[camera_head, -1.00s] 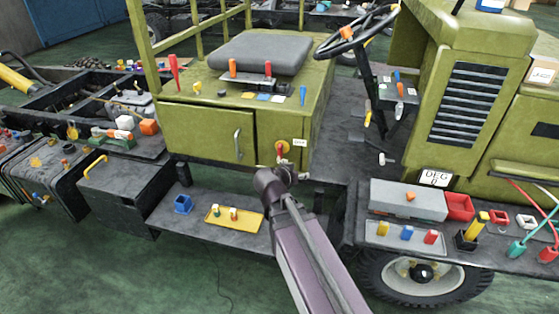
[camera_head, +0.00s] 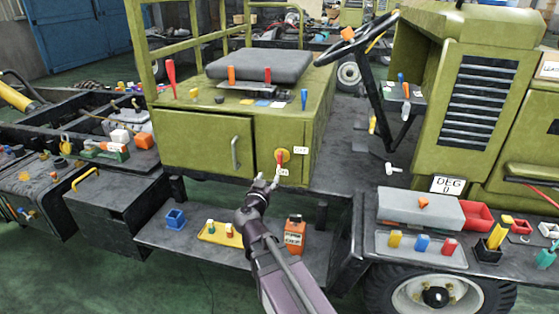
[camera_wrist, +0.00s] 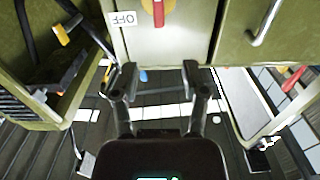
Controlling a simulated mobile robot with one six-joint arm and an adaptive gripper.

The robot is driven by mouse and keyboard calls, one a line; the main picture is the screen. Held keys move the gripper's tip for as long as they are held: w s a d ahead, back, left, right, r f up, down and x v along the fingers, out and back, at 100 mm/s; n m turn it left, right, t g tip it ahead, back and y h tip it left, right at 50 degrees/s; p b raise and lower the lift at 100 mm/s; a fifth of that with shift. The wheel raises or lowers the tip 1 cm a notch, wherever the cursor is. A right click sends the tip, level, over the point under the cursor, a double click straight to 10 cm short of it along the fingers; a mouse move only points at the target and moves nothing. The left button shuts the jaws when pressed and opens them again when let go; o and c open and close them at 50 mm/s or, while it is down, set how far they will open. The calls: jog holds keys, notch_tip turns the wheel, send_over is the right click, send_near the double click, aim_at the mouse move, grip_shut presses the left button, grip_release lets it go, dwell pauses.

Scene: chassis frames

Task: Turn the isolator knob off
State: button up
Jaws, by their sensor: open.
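The isolator knob (camera_head: 284,155) is a red handle on a yellow disc, on the front of the green cabinet under the seat. In the wrist view the knob (camera_wrist: 158,12) is at the top edge and partly cut off, so its full angle is unclear. A white OFF label (camera_wrist: 121,18) is beside it; in the head view a label (camera_head: 300,150) sits right of the knob. My gripper (camera_head: 268,180) is just below and left of the knob. In the wrist view my gripper's fingers (camera_wrist: 156,75) are apart, with nothing between them; the knob lies beyond the tips.
A cabinet door handle (camera_head: 235,152) is left of the knob. Below, a step holds a blue bin (camera_head: 176,219), a yellow tray (camera_head: 208,238) and an orange device (camera_head: 295,234). A grey box (camera_head: 420,207) and small parts stand on the right ledge.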

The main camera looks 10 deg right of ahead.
aim_at(279, 158)
jog(key=shift+w+d, duration=0.1)
jog(key=shift+w, duration=0.05)
jog(key=x, duration=1.3)
jog(key=shift+w+d, duration=0.2)
grip_shut()
